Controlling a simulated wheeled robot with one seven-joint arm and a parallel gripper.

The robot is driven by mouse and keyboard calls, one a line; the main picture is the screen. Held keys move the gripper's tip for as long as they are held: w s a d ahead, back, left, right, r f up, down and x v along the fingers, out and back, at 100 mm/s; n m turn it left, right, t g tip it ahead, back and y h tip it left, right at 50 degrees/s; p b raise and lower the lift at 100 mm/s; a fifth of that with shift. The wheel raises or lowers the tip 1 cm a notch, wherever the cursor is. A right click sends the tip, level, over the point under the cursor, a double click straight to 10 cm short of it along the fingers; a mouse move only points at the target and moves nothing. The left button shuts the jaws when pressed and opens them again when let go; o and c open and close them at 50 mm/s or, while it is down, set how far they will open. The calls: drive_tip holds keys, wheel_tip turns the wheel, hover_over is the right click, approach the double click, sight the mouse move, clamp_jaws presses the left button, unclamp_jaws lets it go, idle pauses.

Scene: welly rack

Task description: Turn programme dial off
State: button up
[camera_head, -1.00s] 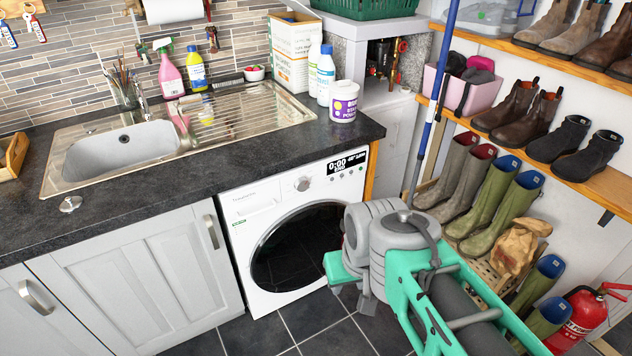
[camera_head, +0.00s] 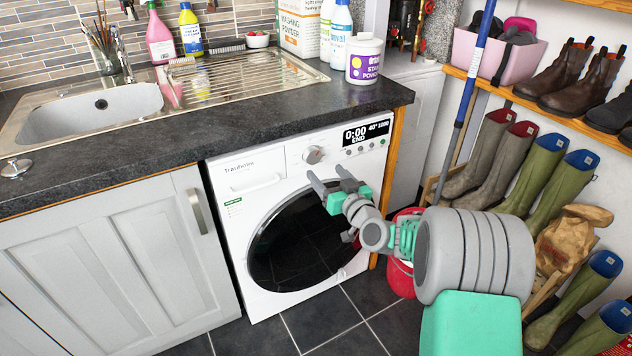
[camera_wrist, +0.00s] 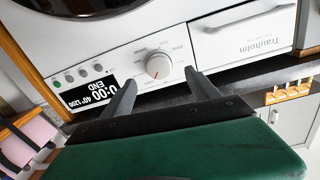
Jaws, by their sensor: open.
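The white washing machine (camera_head: 221,208) stands under the dark worktop. Its round programme dial (camera_head: 314,154) sits on the top panel, left of the display (camera_head: 366,133), which reads 0:00 and END. My gripper (camera_head: 330,177) is open and empty, in front of the machine, just below and right of the dial. The small dial markings are too fine to read.
The dark worktop (camera_head: 120,150) overhangs the machine, with a white tub (camera_head: 364,60) near its right end. A red bucket (camera_head: 402,275) is on the floor behind my arm. A blue mop handle (camera_head: 478,60) and boots (camera_head: 560,200) stand to the right.

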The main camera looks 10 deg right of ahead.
sight(314, 157)
drive_tip(key=x, duration=0.7)
drive_tip(key=shift+w+r, duration=0.25)
drive_tip(key=shift+w, duration=0.1)
drive_tip(key=c, duration=1.4)
